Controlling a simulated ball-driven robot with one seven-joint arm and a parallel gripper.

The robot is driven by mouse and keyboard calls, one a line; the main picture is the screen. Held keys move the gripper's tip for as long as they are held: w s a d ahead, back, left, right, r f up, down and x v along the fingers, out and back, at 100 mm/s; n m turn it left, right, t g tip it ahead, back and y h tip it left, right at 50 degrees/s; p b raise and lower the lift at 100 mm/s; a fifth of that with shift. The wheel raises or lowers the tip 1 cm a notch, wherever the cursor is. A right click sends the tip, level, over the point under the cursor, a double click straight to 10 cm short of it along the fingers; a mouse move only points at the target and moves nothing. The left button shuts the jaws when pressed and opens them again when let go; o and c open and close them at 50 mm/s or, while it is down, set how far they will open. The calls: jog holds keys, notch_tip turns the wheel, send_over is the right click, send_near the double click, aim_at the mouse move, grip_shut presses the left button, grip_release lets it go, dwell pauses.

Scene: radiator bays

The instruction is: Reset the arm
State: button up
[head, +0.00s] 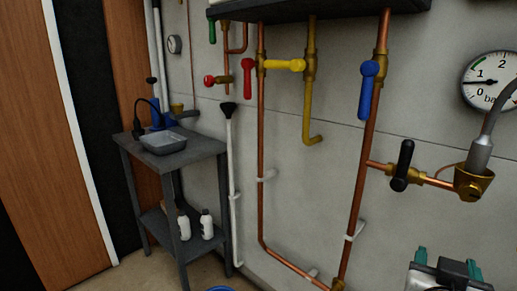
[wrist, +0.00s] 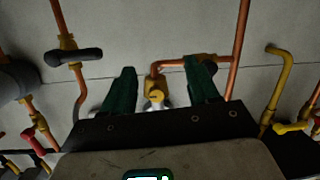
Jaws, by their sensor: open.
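My gripper (head: 447,262) shows at the lower right of the head view, in front of the wall and below the black-handled valve. In the wrist view its two green fingers (wrist: 160,78) stand apart with nothing held between them. A brass fitting (wrist: 154,88) on a copper pipe shows in the gap between the fingers, behind them. I cannot tell how far it is from the fingertips. Most of my arm is out of view.
Copper pipes (head: 262,190) run down the wall, with a yellow lever (head: 285,65), a blue lever (head: 367,90) and a black lever (head: 403,165). A pressure gauge (head: 490,81) hangs at right. A grey bench (head: 200,147) holding a tray (head: 163,142) stands at left.

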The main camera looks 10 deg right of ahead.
jog(key=s+f+n+g+y, duration=0.2)
jog(key=s+f+n+y, duration=0.1)
jog(key=f, duration=0.9)
jog(key=s+f+n+g+y, duration=0.2)
jog(key=s+f+g+y, duration=0.15)
jog(key=f, duration=0.75)
jog(key=s+a+f+n+g+y, duration=0.1)
jog(key=s+a+f+g+y, duration=0.15)
jog(key=s+f, duration=0.45)
jog(key=s+a+f+n+g+y, duration=0.1)
jog(key=s+a+f+n+y, duration=0.15)
jog(key=s+f, duration=0.4)
notch_tip(320, 180, up, 18)
jog(key=a+p, duration=0.1)
jog(key=p, duration=1.6)
jog(key=shift+m, duration=0.35)
jog(key=shift+f, duration=0.1)
